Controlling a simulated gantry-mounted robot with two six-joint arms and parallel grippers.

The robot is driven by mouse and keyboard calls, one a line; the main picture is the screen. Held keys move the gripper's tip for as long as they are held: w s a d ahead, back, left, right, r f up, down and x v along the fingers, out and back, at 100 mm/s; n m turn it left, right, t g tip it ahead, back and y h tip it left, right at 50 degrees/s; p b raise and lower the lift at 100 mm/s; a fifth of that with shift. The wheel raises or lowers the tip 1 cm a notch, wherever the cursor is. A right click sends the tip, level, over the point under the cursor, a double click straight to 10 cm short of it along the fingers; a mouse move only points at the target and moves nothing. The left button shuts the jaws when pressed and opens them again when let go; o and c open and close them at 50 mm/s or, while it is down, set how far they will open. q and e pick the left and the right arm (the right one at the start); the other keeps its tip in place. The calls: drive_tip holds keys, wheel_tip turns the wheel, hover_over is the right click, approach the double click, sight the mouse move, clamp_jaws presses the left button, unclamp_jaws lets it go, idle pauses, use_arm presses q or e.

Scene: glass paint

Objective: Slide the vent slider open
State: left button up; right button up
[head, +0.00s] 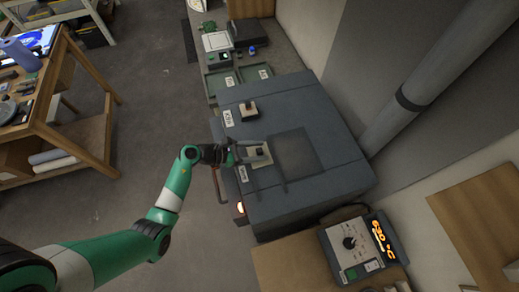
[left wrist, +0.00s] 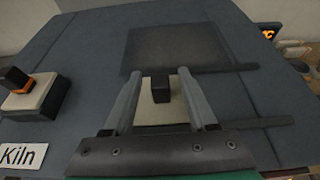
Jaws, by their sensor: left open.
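The grey kiln (head: 325,187) fills the middle right of the head view. On its top lies a flat dark panel (head: 297,152), seemingly the vent slider, between thin rails; it also shows in the left wrist view (left wrist: 185,48). Next to the panel is a pale plate (left wrist: 158,115) with a small black knob (left wrist: 160,90). My left gripper (left wrist: 160,76) is open, with one finger on each side of the knob. I cannot tell whether the fingers touch it. In the head view the left gripper (head: 262,153) is over the plate. My right gripper is not in view.
A second pale plate (left wrist: 40,98) with an orange and black knob (left wrist: 15,79) sits beside a Kiln label (left wrist: 22,157). A controller (head: 360,247) reading 630 °C stands at the lower right. A wide pipe (head: 425,75) rises behind the kiln.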

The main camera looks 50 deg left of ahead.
use_arm(q)
drive_tip(key=shift+w+d+f, duration=0.1)
drive_tip(key=shift+w, duration=0.1)
clamp_jaws()
idle(1.3)
